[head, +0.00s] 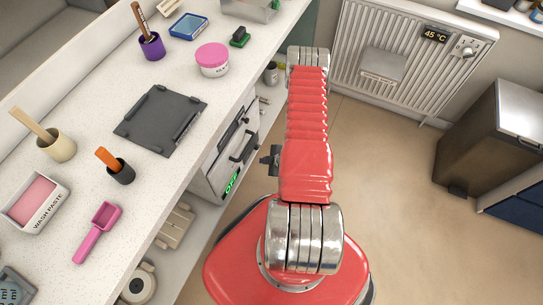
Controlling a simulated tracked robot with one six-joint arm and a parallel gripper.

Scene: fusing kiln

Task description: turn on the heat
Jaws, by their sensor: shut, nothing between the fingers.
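The kiln (209,181) is a grey metal unit under the left worktop, with dark handles (243,148) on its front. A small panel with green lettering (232,182) on its front seems to read OFF. My folded red arm stands in the middle of the head view. A dark end part, which looks like my gripper (268,160), pokes out left of the arm, to the right of the kiln front and apart from it. It is shut and empty; most of it is hidden behind the arm. I cannot make out a switch on the kiln.
The white worktop (75,95) holds a dark tray (160,119), a pink-lidded jar (212,59), a pink scoop (97,232) and cups. A radiator (403,60) with a 45 °C display (435,34) and a bin (492,145) stand right. The floor between is clear.

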